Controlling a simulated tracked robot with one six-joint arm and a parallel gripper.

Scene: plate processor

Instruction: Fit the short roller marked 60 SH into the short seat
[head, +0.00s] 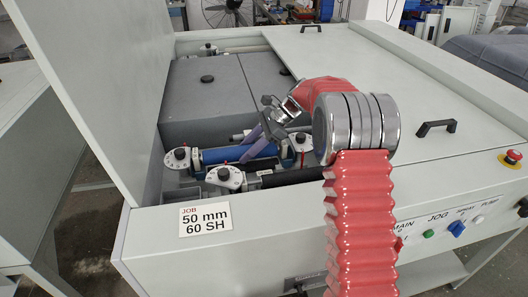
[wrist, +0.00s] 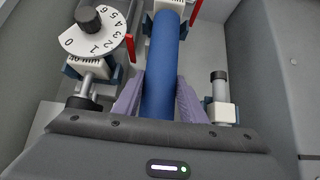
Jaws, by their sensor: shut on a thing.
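In the wrist view a blue roller (wrist: 166,62) lies between the purple fingers of my gripper (wrist: 160,88), which are shut on it. It runs up the picture, away from the palm; its near end is hidden by the palm, and no 60 SH mark is readable. In the head view my gripper (head: 252,146) reaches down into the open machine, at a blue roller (head: 225,154) between two dial blocks. A white block with a round shaft (wrist: 219,90) stands right of the fingers. I cannot tell which seat is the short one.
A numbered dial (wrist: 92,38) stands close left of the roller, with red levers nearby. In the head view a black roller (head: 290,176) lies in front, and a grey cover (head: 205,92) lies behind. The raised panel (head: 110,100) bounds the left. A job card (head: 205,219) reads 50 mm, 60 SH.

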